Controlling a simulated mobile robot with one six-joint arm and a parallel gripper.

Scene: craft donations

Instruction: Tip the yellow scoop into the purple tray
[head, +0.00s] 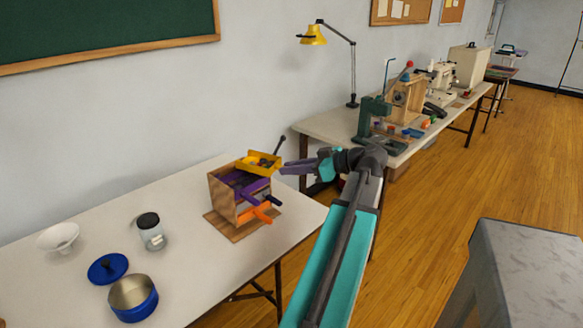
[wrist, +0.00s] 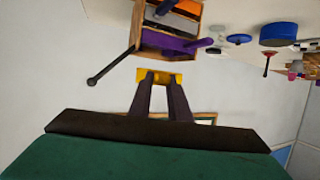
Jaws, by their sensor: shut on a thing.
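The yellow scoop (head: 252,167) is above the back edge of a wooden box (head: 224,199), with small dark bits showing in it. My gripper (head: 284,168) comes from the right and is shut on the scoop; in the wrist view my fingers (wrist: 160,76) close on its yellow end (wrist: 175,79). The purple tray (head: 236,180) is in the wooden box below the scoop, its purple handle pointing forward right. It also shows in the wrist view (wrist: 160,42). The scoop partly hides the box's far side in the head view. The purple tray's contents are not clear.
A black rod (head: 279,146) rises behind the scoop. A jar (head: 151,232), blue pot (head: 133,299), blue lid (head: 108,268) and white bowl (head: 58,238) stand left on the table.

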